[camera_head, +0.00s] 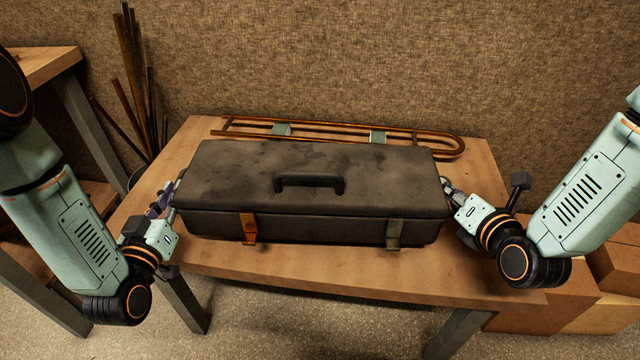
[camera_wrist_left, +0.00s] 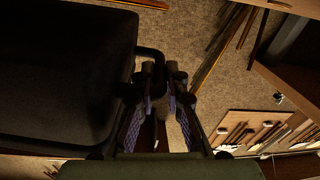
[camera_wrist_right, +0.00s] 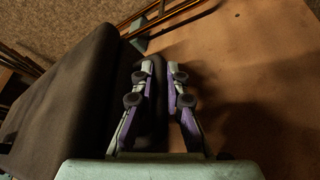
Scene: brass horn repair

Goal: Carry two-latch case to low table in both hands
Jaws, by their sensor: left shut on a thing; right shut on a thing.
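The dark two-latch case (camera_head: 315,180) is at the middle of the head view, level, over the wooden low table (camera_head: 330,265). I cannot tell whether its underside touches the table. It has a black top handle, an orange latch (camera_head: 249,228) and a grey-brown latch (camera_head: 394,234) on its front. My left gripper (camera_head: 166,200) is shut on the handle at the case's left end; that handle (camera_wrist_left: 152,55) shows in the left wrist view. My right gripper (camera_head: 450,190) is shut on the right end handle, and the case (camera_wrist_right: 65,100) fills the left of the right wrist view.
A brass slide (camera_head: 420,134) on pale green supports lies along the table's back edge, behind the case. Cardboard boxes (camera_head: 570,305) stand at the lower right. A wooden bench (camera_head: 40,66) and upright rods (camera_head: 135,80) stand at the left. The table's front strip is clear.

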